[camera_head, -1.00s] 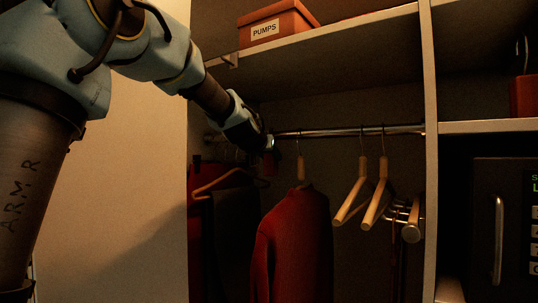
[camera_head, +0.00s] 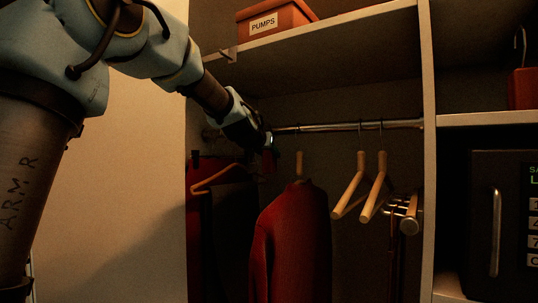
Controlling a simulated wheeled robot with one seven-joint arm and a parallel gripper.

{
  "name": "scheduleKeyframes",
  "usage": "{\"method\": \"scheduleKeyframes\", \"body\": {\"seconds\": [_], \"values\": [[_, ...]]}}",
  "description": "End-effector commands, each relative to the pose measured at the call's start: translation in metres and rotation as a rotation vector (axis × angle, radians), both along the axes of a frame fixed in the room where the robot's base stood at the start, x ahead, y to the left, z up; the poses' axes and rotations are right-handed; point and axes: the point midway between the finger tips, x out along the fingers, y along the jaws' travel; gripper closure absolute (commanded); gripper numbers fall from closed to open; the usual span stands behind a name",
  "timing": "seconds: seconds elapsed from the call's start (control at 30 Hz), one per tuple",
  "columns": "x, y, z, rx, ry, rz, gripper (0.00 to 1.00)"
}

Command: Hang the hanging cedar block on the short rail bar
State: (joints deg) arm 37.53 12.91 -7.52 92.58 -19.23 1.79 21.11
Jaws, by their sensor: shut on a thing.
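My gripper (camera_head: 266,140) is at the left end of the chrome rail bar (camera_head: 350,126), inside the wardrobe. It is small and dark in the view. The bar runs to the right from the gripper to the upright panel.
A red garment (camera_head: 292,235) and two bare wooden hangers (camera_head: 361,185) hang from the bar. A wooden hanger with dark clothes (camera_head: 225,180) is left below my gripper. A PUMPS box (camera_head: 275,20) stands on the shelf above. A safe (camera_head: 497,220) is at right.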

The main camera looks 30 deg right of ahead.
Motion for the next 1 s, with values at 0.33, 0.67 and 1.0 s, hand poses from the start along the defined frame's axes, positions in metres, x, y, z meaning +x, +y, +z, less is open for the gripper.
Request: {"method": "scheduleKeyframes", "body": {"seconds": [0.33, 0.67, 1.0], "values": [[0.0, 0.0, 0.0, 0.001, 0.001, 0.0, 0.37], [0.0, 0.0, 0.0, 0.001, 0.001, 0.0, 0.23], [-0.025, 0.026, 0.009, -0.001, -0.004, 0.0, 0.23]]}}
